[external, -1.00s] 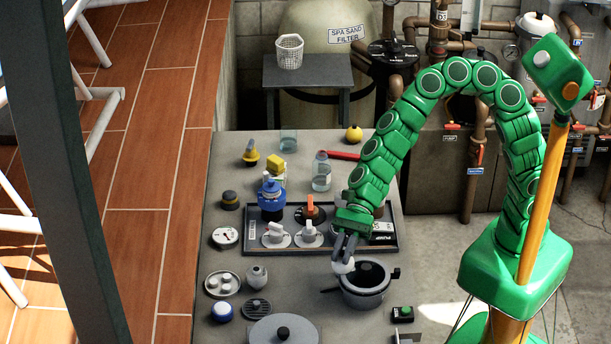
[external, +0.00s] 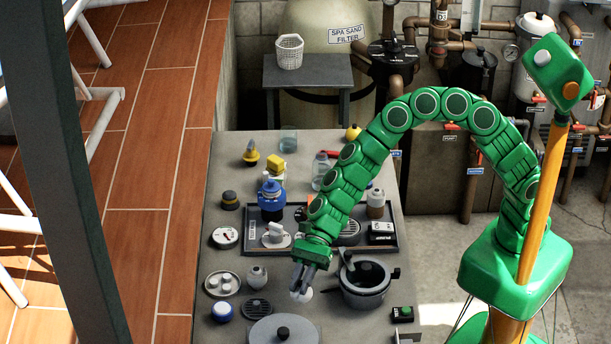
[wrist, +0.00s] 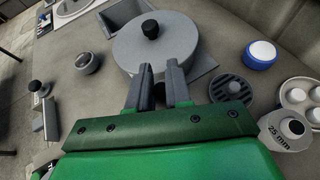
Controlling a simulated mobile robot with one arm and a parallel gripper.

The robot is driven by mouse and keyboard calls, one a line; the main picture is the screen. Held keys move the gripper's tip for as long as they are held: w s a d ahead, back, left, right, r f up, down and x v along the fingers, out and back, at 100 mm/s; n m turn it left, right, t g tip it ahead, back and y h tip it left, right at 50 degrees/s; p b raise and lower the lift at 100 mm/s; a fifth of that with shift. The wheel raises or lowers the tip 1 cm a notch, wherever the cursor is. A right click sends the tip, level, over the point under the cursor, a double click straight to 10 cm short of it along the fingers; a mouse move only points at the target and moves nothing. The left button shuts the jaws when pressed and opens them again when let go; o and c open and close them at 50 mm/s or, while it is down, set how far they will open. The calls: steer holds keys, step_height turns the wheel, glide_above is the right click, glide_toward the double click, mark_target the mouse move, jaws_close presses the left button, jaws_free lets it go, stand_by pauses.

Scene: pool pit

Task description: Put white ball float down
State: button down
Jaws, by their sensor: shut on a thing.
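The white ball float (external: 304,296) is between my fingertips in the external view, small and partly covered by the fingers. My gripper (external: 301,288) is shut on it, pointing down above the grey table, left of the grey pot. I cannot tell whether the ball touches the table. In the wrist view my two dark fingers (wrist: 160,70) reach towards a round grey lid with a black knob (wrist: 170,50); the ball cannot be made out there.
The grey pot (external: 364,298) stands close on the right. A blue-and-white jar (external: 222,312) is at the front left. Some bare table lies around the gripper.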

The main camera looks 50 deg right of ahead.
mark_target(292, 294)
steer(key=shift+w+a+f, duration=0.3)
steer(key=shift+a+f, duration=0.25)
steer(key=shift+f, duration=0.25)
steer(key=shift+w+a+f, duration=0.25)
steer(key=shift+a+f, duration=0.25)
steer(key=shift+f, duration=1.65)
steer(key=shift+f, duration=0.1)
steer(key=c, duration=1.1)
jaws_free()
steer(key=shift+o, duration=0.2)
steer(key=shift+w+d+r, duration=0.2)
steer(key=shift+d+r, duration=0.1)
steer(key=shift+d, duration=0.1)
steer(key=v, duration=1.1)
steer(key=shift+s, duration=0.1)
